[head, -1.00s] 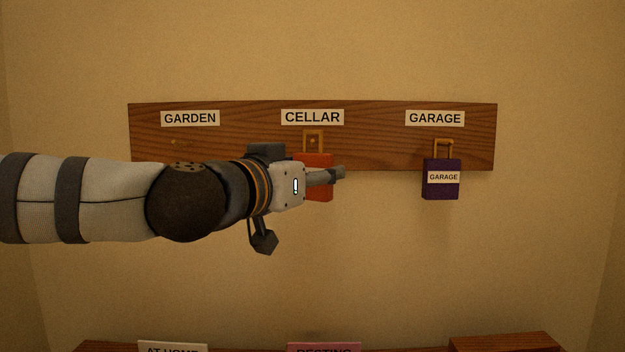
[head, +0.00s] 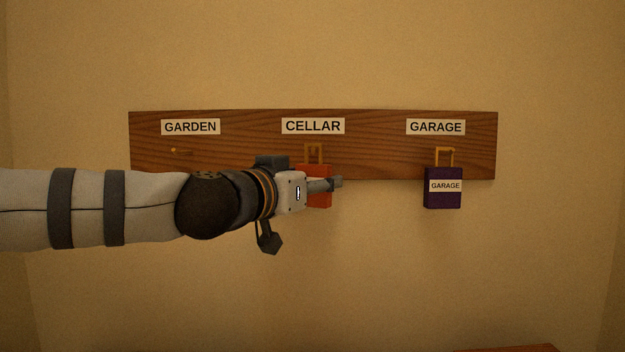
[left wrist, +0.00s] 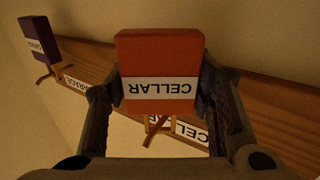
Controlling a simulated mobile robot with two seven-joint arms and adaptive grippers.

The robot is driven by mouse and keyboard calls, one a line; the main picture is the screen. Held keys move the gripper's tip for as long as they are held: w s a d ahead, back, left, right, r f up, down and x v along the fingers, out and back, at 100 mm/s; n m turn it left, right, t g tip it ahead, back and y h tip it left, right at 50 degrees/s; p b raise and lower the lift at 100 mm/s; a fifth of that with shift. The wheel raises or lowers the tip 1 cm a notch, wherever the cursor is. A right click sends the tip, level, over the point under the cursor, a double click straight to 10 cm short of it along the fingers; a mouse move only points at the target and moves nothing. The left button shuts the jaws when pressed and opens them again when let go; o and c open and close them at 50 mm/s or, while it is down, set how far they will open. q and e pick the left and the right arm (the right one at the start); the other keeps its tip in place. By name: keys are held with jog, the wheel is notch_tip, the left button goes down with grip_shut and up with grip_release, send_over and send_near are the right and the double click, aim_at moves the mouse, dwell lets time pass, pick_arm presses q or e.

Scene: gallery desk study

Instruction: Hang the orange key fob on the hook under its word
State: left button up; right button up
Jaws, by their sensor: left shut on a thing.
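The orange key fob (head: 318,199) is upright in front of the wooden board, below the CELLAR sign (head: 313,126). My left gripper (head: 332,184) is shut on it and hides part of its front. In the left wrist view the orange fob (left wrist: 157,75) sits between both fingers, and its CELLAR label shows upside down. Its tan loop (head: 313,153) stands up against the board under the CELLAR sign. The CELLAR hook is not distinct behind the loop, so I cannot tell whether the loop is around it. My right gripper is in neither view.
The wooden board (head: 245,145) runs across the wall. The GARDEN sign (head: 190,127) has a bare brass hook (head: 176,151) below it. A purple GARAGE fob (head: 443,199) hangs under the GARAGE sign (head: 436,127). A brown wooden edge (head: 510,349) shows at the bottom right.

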pick_arm(q)
jog(key=shift+w+a, duration=0.1)
jog(key=shift+w, duration=0.05)
jog(key=o, duration=1.2)
jog(key=shift+w+f, duration=0.15)
jog(key=shift+f, duration=0.05)
jog(key=shift+o, duration=0.2)
